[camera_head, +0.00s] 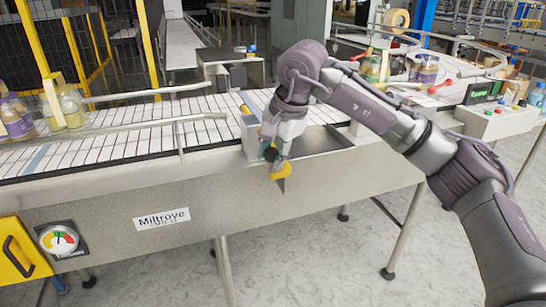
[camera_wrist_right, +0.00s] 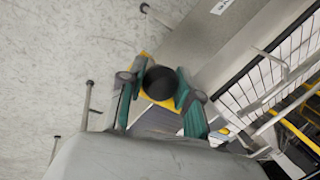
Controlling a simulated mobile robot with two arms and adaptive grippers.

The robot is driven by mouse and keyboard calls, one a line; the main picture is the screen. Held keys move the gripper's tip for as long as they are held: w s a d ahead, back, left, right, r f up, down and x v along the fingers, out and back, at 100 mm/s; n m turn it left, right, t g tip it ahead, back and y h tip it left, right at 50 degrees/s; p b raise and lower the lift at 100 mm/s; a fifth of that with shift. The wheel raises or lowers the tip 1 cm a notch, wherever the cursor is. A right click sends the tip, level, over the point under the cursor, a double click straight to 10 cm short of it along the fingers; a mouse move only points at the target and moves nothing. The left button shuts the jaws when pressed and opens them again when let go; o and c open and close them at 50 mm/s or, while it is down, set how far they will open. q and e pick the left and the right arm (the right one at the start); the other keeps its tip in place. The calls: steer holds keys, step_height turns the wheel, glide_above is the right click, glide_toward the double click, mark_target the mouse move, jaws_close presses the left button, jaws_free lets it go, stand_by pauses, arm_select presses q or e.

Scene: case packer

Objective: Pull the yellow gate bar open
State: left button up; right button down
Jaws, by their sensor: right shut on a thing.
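The yellow gate bar (camera_head: 281,172) shows only as a short yellow piece at the front edge of the conveyor, below my right gripper (camera_head: 271,149). The gripper and wrist hide the rest of it. In the right wrist view, a round black knob (camera_wrist_right: 160,83) sits in front of the yellow bar (camera_wrist_right: 146,97). The green fingers of my right gripper (camera_wrist_right: 158,88) stand on either side of the knob, shut on it. My left gripper is in neither view.
The conveyor (camera_head: 120,131) has a white slatted belt and a metal guide rail (camera_head: 120,130). Bottle packs (camera_head: 64,108) stand at its left end. A dark plate (camera_head: 318,143) lies right of the gripper. The floor in front is clear.

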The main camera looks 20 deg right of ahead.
steer(key=shift+w, duration=0.25)
steer(key=c, duration=1)
jaws_free()
steer(key=shift+c, duration=0.2)
steer(key=shift+o, duration=1.4)
steer(key=shift+s, duration=0.15)
steer(key=shift+r, duration=0.1)
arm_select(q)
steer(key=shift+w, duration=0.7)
arm_select(e)
steer(key=v, duration=1.2)
